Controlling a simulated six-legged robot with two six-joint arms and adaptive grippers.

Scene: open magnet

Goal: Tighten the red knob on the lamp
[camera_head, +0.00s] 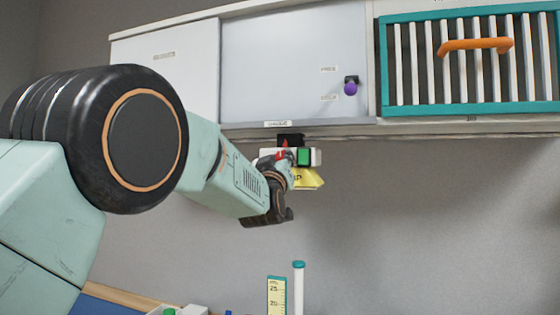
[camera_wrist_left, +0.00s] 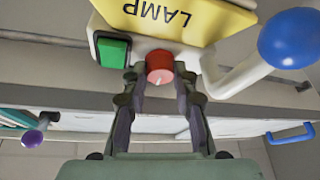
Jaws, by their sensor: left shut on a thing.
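The lamp is fixed under the cabinet; its yellow shade (camera_wrist_left: 170,18) reads LAMP upside down in the left wrist view, and its yellow part (camera_head: 308,180) also shows in the head view. The red knob (camera_wrist_left: 159,67) on its white body lies between the fingertips of my left gripper (camera_wrist_left: 159,80), which is shut on it. A green button (camera_wrist_left: 112,52) sits beside the knob; it also shows in the head view (camera_head: 303,156). In the head view my left gripper (camera_head: 279,165) partly covers the lamp and the knob. My right gripper is not in view.
A blue ball (camera_wrist_left: 290,37) on a white arm stands close to the fingers. Above the lamp are a cabinet door with a purple knob (camera_head: 350,88) and a teal rack with an orange handle (camera_head: 476,46). The wall below right is clear.

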